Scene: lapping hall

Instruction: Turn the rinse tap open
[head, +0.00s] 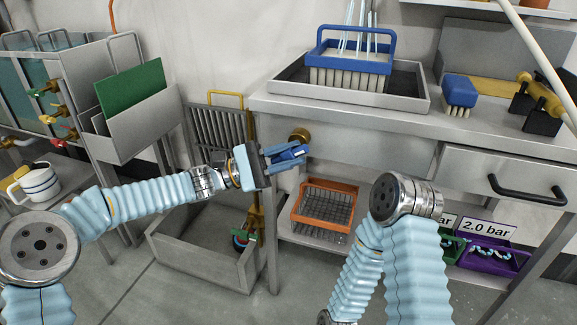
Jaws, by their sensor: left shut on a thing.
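A tap with a round brass body (300,135) sits on the front panel of the grey workbench. Its dark blue lever (290,154) shows between the fingers of my left gripper (286,157). My left gripper reaches in from the left and is shut on this lever, just below the brass body. The fingers hide part of the lever, so its exact angle is hard to tell. My right arm stands in the lower right, but its gripper is not in view.
The workbench (460,128) carries a grey tray (285,90) with a blue rack and a blue brush (459,92). Below are an orange wire basket (325,200) and a purple bin (480,262). A floor basin (195,270) lies below my left arm. Other brass taps (50,90) are at far left.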

